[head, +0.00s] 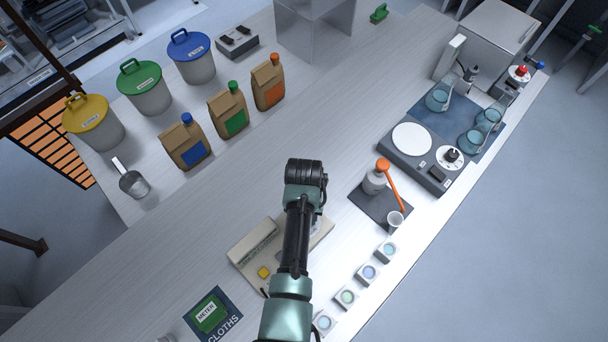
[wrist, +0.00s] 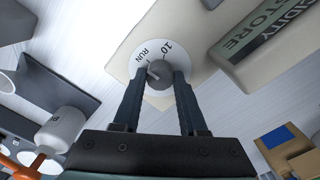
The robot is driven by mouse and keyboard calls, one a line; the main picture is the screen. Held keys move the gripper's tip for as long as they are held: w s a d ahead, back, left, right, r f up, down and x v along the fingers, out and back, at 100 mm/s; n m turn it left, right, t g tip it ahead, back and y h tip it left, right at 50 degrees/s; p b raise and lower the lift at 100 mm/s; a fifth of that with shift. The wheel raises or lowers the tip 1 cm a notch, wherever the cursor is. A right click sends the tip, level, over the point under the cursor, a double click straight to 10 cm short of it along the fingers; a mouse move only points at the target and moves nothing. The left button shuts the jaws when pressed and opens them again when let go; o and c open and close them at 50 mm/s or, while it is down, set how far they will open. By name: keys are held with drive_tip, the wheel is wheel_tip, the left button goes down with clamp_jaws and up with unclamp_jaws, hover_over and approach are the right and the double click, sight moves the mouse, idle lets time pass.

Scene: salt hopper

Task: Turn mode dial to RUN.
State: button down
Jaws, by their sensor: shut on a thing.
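The mode dial's white face (wrist: 141,70) shows in the wrist view, marked RUN on its left and 10 on its right. Its grey knob (wrist: 161,73) sits between the fingertips of my gripper (wrist: 165,79), which is shut on it. A pale pointer mark on the knob's left side lies close to the RUN lettering; its exact alignment is hard to tell. The dial is on a beige meter unit (wrist: 118,47), which also shows in the head view (head: 252,246). There, my arm hides the knob and fingertips.
A yellow button (head: 264,272) is on the unit's near side. Several small sample cups (head: 347,297) line the counter to its right. A dark mat (head: 368,207) with an orange-topped bottle (head: 374,181) lies beyond.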

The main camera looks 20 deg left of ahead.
drive_tip(key=shift+m, duration=0.5)
drive_tip(key=shift+c, duration=2.2)
unclamp_jaws()
drive_tip(key=shift+r, duration=0.1)
wheel_tip(320, 180, up, 13)
drive_tip(key=b, duration=0.2)
